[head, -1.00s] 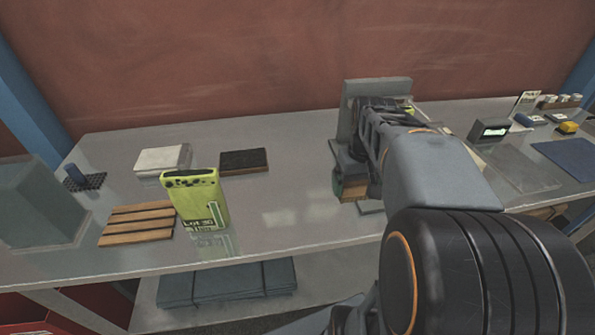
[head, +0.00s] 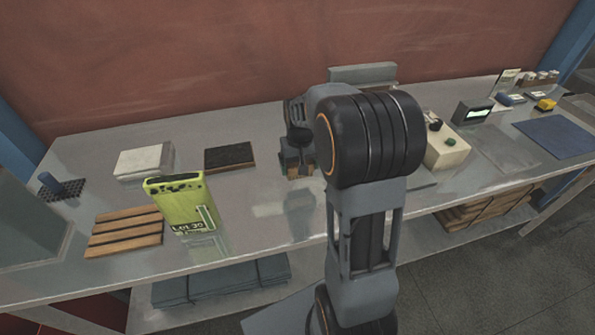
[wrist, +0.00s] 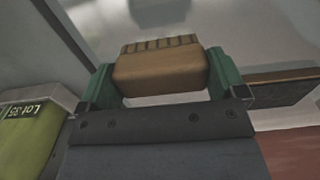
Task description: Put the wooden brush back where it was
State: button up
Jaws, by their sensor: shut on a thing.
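My gripper (head: 297,160) is shut on the wooden brush (head: 297,173), to the right of the dark-topped block. In the wrist view the brush (wrist: 160,70) is a brown wooden block with a dark ridged edge, clamped between the two green finger pads of my gripper (wrist: 162,78). It appears to be above the grey table (head: 265,215), with a brownish patch like its reflection below. My arm hides part of the brush and the middle of the table in the head view.
A yellow-green lot pouch (head: 180,203) stands by a slatted wooden rack (head: 125,232). Behind are a white block (head: 145,160) and a dark-topped wooden block (head: 230,157). A cream control box (head: 445,150) stands right of my arm.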

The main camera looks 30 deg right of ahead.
jog(key=shift+w+a+f, duration=0.1)
jog(key=shift+w+f, duration=0.2)
jog(key=shift+f, duration=0.05)
jog(key=shift+w+f, duration=0.2)
jog(key=shift+f, duration=1.55)
